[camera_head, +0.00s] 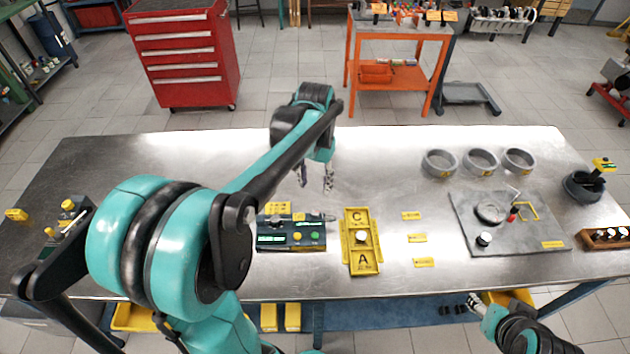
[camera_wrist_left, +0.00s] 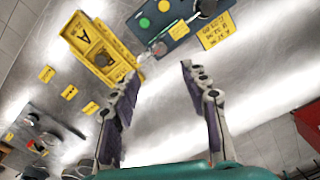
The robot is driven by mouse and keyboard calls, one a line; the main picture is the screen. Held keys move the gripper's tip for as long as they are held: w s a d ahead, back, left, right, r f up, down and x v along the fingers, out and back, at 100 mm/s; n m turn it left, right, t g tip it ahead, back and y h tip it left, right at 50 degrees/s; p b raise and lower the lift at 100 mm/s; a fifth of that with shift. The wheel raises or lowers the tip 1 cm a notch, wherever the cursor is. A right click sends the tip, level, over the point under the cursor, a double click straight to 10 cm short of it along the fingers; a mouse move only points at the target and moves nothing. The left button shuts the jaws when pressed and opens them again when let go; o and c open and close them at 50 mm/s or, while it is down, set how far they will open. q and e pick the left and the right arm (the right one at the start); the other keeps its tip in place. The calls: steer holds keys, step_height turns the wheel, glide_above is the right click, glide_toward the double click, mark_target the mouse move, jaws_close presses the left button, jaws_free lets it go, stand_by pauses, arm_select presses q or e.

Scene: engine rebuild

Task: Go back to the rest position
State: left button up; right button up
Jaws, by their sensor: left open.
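My left gripper (camera_head: 316,178) hangs above the metal workbench (camera_head: 390,160) in the head view, behind the control box and the yellow tray. In the left wrist view its two fingers (camera_wrist_left: 163,85) stand wide apart with nothing between them. My right gripper (camera_head: 474,303) shows at the lower right of the head view, low in front of the bench's front edge. It is too small there to tell whether its fingers are open or shut.
A dark control box (camera_head: 291,237) and a yellow tray (camera_head: 347,241) marked C and A lie below the left gripper. Three grey rings (camera_head: 440,163) and a grey mat (camera_head: 470,240) with small parts lie to the right. The bench's back middle is clear.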

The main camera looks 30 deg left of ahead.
stand_by(0.3)
arm_select(q)
steer(key=s+d+f+m+t+b, duration=0.1)
steer(key=s+d+f+t+b, duration=0.5)
steer(key=s+d, duration=0.4)
steer(key=shift+s+d+f+t+b, duration=0.3)
steer(key=shift+s+t, duration=0.3)
steer(key=shift+s, duration=0.25)
stand_by(1.0)
